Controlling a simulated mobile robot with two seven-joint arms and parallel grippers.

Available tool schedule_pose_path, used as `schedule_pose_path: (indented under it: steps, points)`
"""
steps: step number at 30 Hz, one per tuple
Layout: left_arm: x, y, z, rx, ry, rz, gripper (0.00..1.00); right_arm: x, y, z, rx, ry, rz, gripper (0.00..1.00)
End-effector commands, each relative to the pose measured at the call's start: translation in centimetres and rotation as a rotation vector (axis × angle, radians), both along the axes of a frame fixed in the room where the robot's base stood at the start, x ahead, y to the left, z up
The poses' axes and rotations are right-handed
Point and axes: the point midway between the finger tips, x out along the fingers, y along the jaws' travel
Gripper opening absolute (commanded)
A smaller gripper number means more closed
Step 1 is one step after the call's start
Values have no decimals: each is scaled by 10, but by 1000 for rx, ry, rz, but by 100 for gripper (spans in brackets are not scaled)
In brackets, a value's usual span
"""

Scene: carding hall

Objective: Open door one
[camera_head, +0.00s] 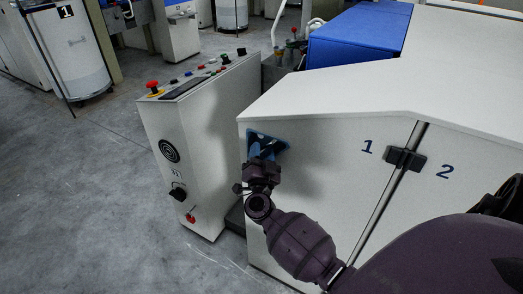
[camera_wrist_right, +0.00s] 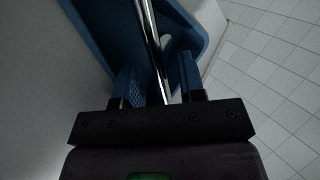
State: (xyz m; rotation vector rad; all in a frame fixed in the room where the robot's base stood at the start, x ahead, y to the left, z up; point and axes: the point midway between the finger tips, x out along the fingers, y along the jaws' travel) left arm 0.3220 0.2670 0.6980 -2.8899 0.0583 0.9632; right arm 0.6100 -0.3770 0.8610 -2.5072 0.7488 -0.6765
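Door one (camera_head: 335,175) is the white panel marked with a blue 1, left of the vertical seam on the machine's front. It looks closed. At its upper left is a blue recessed handle cup (camera_head: 281,146); the cup (camera_wrist_right: 190,14) and a shiny metal bar (camera_wrist_right: 150,35) across it show in the wrist view. My right gripper (camera_head: 262,155) reaches into the cup. In the wrist view its two blue fingers (camera_wrist_right: 160,78) stand apart on either side of the bar, with a gap visible by the right finger. My left gripper is not in view.
A black latch (camera_head: 405,159) sits across the seam between door one and door two (camera_head: 470,205). A control cabinet (camera_head: 200,140) with buttons and a red knob stands close on the left. Grey floor (camera_head: 90,200) is open further left.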

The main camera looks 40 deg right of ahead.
Motion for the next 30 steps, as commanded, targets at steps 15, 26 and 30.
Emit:
schedule_pose_path:
  steps: [15, 26, 30]
  points:
    - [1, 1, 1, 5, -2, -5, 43, 6, -5, 3, -1, 0, 1, 23]
    - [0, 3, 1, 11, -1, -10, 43, 5, -4, 3, -1, 0, 1, 0]
    - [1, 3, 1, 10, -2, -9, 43, 6, -3, 3, 0, 0, 4, 0]
